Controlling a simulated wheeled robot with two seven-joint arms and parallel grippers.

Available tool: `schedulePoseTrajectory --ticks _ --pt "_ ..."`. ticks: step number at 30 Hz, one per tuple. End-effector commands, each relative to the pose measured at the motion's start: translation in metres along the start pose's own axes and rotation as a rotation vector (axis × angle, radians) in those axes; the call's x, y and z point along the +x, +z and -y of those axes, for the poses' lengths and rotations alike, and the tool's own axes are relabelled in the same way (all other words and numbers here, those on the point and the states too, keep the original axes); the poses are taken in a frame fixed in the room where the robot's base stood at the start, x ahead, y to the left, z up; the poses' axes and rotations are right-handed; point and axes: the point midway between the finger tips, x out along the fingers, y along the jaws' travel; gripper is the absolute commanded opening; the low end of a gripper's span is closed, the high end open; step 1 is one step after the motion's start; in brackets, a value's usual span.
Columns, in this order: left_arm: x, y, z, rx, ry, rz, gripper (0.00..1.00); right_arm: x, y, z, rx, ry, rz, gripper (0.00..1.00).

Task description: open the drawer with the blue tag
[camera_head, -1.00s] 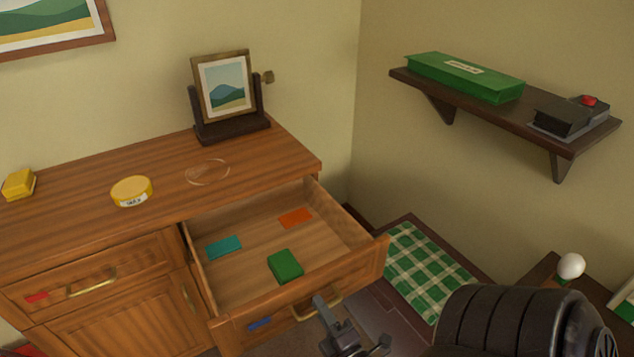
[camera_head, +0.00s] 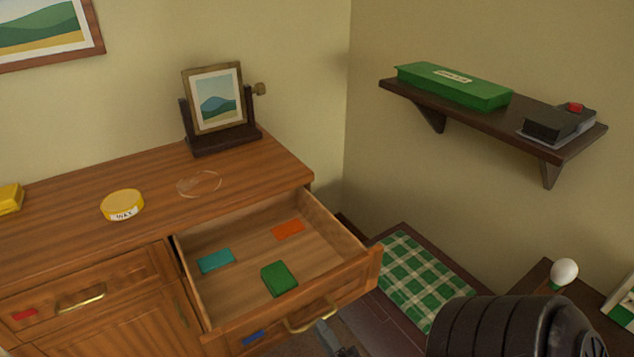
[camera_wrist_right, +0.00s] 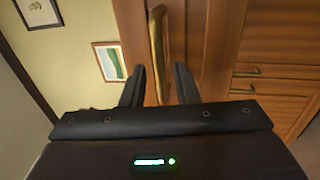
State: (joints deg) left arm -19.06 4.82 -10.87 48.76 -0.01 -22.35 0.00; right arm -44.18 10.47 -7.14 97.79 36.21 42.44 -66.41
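The drawer with the blue tag (camera_head: 253,337) is pulled out from the right part of the wooden dresser, and its inside shows. Its brass handle (camera_head: 313,319) is on the front, right of the tag. Inside lie a green block (camera_head: 279,279), a teal piece (camera_head: 216,261) and an orange piece (camera_head: 288,229). My right gripper (camera_head: 340,347) is just below the handle at the bottom edge, mostly cut off. In the right wrist view its two fingers (camera_wrist_right: 158,88) are apart, with a brass handle (camera_wrist_right: 157,45) ahead between them; contact is not visible. My left gripper is not in view.
Left of it is a shut drawer with a red tag (camera_head: 24,314). On the dresser top (camera_head: 60,215) are a yellow tin (camera_head: 122,205) and a framed picture on a stand (camera_head: 215,97). A wall shelf (camera_head: 500,117) is at the right. A green checked cloth (camera_head: 425,276) lies below.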

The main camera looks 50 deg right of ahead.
Motion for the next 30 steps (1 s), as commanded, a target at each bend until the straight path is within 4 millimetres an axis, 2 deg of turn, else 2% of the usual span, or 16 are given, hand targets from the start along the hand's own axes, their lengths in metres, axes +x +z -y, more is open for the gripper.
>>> schedulePoseTrajectory --ticks 3,9,30 --pt "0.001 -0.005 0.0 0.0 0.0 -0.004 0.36 -0.022 0.0 0.001 0.0 -0.003 0.002 0.28" --pt "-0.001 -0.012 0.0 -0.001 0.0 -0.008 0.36 -0.041 0.0 0.001 -0.001 -0.001 0.001 0.28" --pt "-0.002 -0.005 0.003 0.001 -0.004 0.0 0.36 -0.043 -0.001 0.005 0.013 -0.016 0.0 0.28"
